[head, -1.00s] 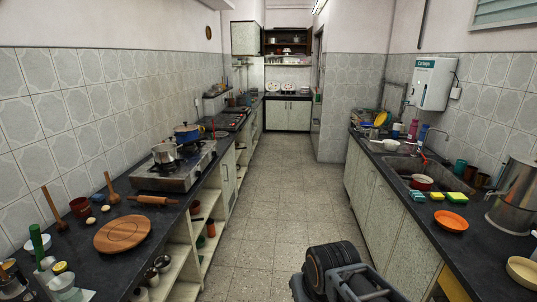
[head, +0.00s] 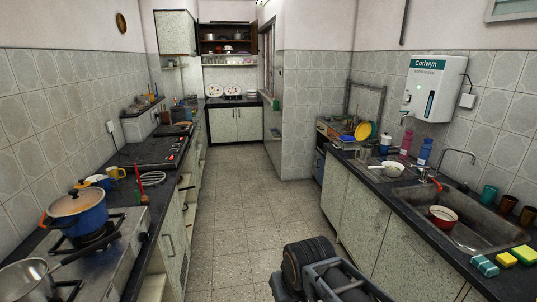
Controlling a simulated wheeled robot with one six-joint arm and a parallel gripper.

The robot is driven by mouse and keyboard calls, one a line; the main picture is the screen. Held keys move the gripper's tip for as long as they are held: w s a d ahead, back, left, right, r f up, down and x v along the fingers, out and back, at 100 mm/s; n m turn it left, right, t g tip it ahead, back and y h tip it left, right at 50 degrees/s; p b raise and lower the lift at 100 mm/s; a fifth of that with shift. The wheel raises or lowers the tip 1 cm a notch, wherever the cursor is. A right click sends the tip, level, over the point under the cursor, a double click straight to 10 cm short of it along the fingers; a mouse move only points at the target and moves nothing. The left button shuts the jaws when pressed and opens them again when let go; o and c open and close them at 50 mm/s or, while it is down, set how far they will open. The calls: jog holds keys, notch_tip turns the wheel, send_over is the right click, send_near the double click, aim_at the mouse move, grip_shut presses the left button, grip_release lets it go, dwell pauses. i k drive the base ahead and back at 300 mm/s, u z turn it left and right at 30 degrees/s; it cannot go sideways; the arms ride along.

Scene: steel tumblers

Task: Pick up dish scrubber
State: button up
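Two yellow-and-green sponge scrubbers lie on the right counter at the lower right of the head view: one (head: 524,255) near the picture's edge and one (head: 506,260) just to its left. A teal block (head: 484,265), perhaps another scrubber, lies left of them. I cannot tell which of these is the dish scrubber. They lie at the near side of the steel sink. Part of my arm shows at the bottom centre, well left of them and over the floor. No gripper fingertips can be made out.
The steel sink (head: 480,228) holds a red-and-white pot (head: 443,217). Teal and brown cups stand behind it. The floor aisle (head: 240,190) is clear between the right cabinets and the left counter, which bears a stove with a blue pot (head: 80,218).

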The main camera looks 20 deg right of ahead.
aim_at(506, 260)
jog(key=z, duration=0.6)
jog(key=i, duration=1.4)
jog(key=z, duration=1.85)
jog(key=i, duration=1.05)
jog(key=z, duration=0.5)
